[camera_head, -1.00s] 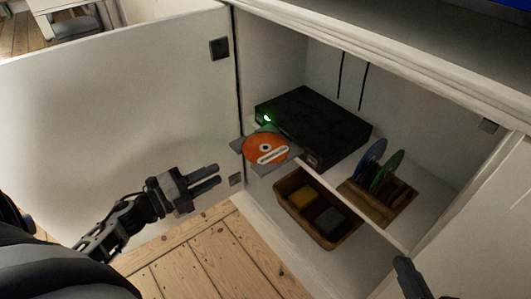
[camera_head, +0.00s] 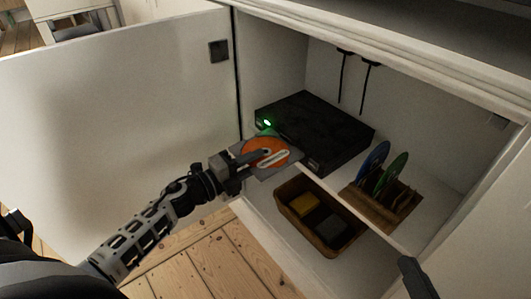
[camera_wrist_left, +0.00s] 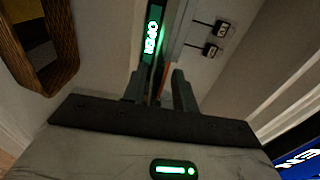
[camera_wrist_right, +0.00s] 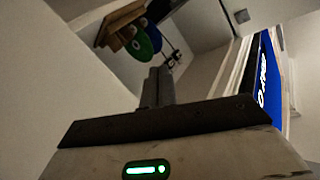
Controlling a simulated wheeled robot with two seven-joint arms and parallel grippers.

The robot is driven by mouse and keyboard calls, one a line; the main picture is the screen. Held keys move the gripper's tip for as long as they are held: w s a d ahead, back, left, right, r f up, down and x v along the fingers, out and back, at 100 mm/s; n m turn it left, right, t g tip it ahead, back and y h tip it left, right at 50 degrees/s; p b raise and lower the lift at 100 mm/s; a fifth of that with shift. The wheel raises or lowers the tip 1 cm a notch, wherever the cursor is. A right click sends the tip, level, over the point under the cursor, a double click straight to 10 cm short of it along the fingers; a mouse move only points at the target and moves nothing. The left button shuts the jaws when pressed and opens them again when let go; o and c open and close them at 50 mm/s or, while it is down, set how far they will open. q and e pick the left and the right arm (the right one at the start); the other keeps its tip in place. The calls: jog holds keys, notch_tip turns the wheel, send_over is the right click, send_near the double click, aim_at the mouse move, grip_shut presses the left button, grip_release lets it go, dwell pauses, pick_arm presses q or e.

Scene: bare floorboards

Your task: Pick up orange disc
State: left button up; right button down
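The orange disc (camera_head: 265,152) lies on the grey open tray of the black player (camera_head: 318,128) in the cabinet. My left gripper (camera_head: 258,158) is at the disc's near left edge, and one finger covers part of the disc. In the left wrist view, my left gripper's fingers (camera_wrist_left: 158,90) stand apart, and a thin orange sliver of the disc (camera_wrist_left: 166,72) shows between them. Whether they touch it cannot be told. My right gripper (camera_head: 418,278) is at the lower right, away from the disc. In the right wrist view its fingers (camera_wrist_right: 157,86) are together and empty.
A wooden rack (camera_head: 381,207) with a blue disc (camera_head: 373,160) and a green disc (camera_head: 392,173) stands right on the shelf. A brown basket (camera_head: 297,219) with yellow and dark items sits below. The open cabinet door (camera_head: 110,120) flanks my left arm.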

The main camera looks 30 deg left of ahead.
pick_arm(q)
grip_shut()
